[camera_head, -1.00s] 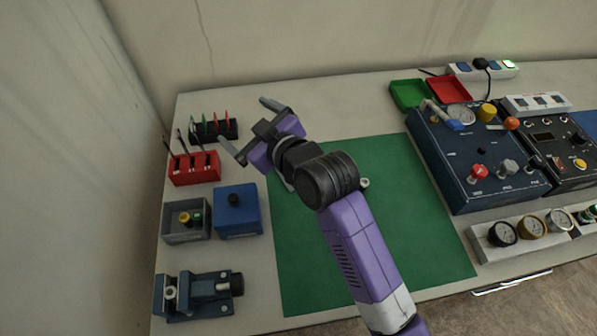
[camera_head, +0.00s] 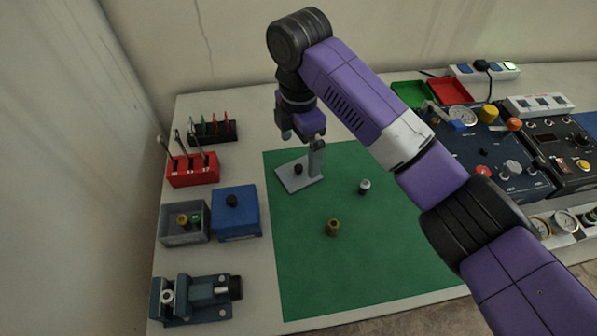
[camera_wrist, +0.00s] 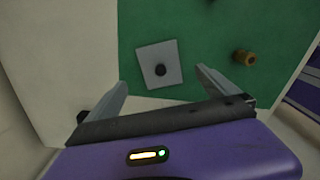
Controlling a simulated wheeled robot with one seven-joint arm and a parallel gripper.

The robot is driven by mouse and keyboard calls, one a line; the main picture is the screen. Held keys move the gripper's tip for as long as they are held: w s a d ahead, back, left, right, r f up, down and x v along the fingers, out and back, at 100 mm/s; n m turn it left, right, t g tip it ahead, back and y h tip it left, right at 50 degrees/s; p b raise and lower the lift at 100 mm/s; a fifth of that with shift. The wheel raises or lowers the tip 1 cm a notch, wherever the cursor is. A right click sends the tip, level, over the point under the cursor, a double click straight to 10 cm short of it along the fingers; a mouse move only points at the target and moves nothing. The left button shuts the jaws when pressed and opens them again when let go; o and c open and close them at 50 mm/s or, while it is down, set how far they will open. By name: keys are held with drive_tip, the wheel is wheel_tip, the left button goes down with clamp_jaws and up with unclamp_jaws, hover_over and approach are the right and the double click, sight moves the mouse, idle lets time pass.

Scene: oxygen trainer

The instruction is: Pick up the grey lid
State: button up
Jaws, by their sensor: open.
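The grey lid (camera_head: 290,180) is a flat square plate with a dark round knob. My gripper (camera_head: 301,155) points down above the lid, and one finger hides part of the lid in the head view. In the wrist view my gripper (camera_wrist: 160,95) is open and empty, its fingers spread wide on either side of the lid's lower edge.
On the mat stand a brass fitting (camera_head: 333,228) and a silver fitting (camera_head: 364,186). To the left are an open grey box (camera_head: 186,237), a closed blue box (camera_head: 246,222), a red tool rack (camera_head: 180,181) and a vise (camera_head: 185,310). The mat's lower part is clear.

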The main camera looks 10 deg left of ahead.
sight(298, 167)
wheel_tip(298, 167, down, 7)
drive_tip(key=shift+s+r+p, duration=0.15)
drive_tip(key=shift+p, duration=0.4)
drive_tip(key=shift+c, duration=0.5)
drive_tip(key=shift+a, duration=0.1)
drive_tip(key=c, duration=1.4)
drive_tip(key=shift+o, duration=0.2)
